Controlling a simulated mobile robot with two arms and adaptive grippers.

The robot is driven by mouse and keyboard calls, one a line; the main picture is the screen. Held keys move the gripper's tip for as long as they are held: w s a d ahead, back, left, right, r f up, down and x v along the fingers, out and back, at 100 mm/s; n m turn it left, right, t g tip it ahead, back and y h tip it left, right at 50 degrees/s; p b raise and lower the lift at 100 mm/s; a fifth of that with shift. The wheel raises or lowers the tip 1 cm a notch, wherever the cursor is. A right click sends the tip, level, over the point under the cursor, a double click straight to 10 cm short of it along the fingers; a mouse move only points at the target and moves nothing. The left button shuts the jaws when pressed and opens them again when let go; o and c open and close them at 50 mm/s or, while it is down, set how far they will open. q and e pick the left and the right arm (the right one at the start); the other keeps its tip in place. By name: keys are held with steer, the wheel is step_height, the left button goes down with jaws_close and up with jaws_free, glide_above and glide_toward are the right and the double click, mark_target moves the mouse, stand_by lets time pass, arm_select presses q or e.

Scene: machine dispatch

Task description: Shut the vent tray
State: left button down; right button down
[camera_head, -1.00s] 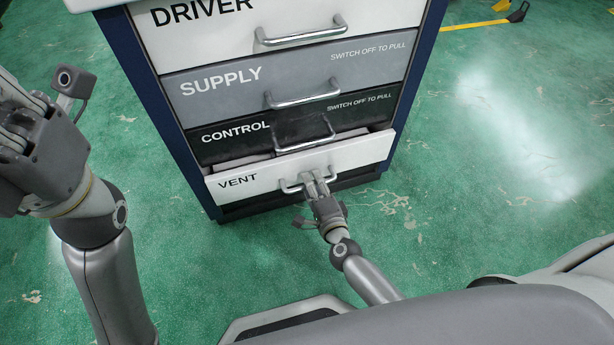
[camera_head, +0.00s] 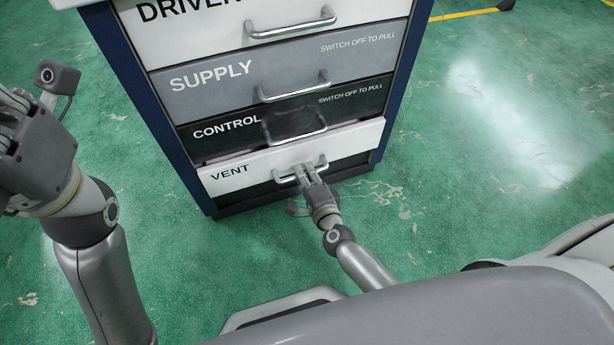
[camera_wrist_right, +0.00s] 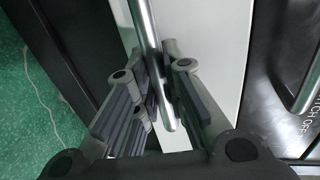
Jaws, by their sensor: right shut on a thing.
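The vent tray (camera_head: 230,174) is the white bottom drawer of the cabinet, labelled VENT. My right gripper (camera_head: 307,173) is at the tray's metal bar handle (camera_head: 283,179), in front of the drawer. In the right wrist view the fingers (camera_wrist_right: 160,88) are shut around the handle bar (camera_wrist_right: 148,30), with the white tray front (camera_wrist_right: 200,40) behind. My left gripper (camera_head: 15,140) is raised at the left edge, well away from the cabinet, its fingertips cut off.
Above are the dark CONTROL drawer (camera_head: 225,140), the grey SUPPLY drawer (camera_head: 210,85) and the white DRIVER drawer (camera_head: 185,40), each with a bar handle. The blue cabinet side (camera_head: 140,100) stands on green floor (camera_head: 470,200), which is clear to the right.

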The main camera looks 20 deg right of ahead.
steer(key=w, duration=0.2)
steer(key=shift+w+r, duration=0.1)
steer(key=shift+w, duration=0.3)
steer(key=c, duration=1.5)
jaws_free()
steer(key=shift+w+a, duration=0.1)
steer(key=v, duration=1.2)
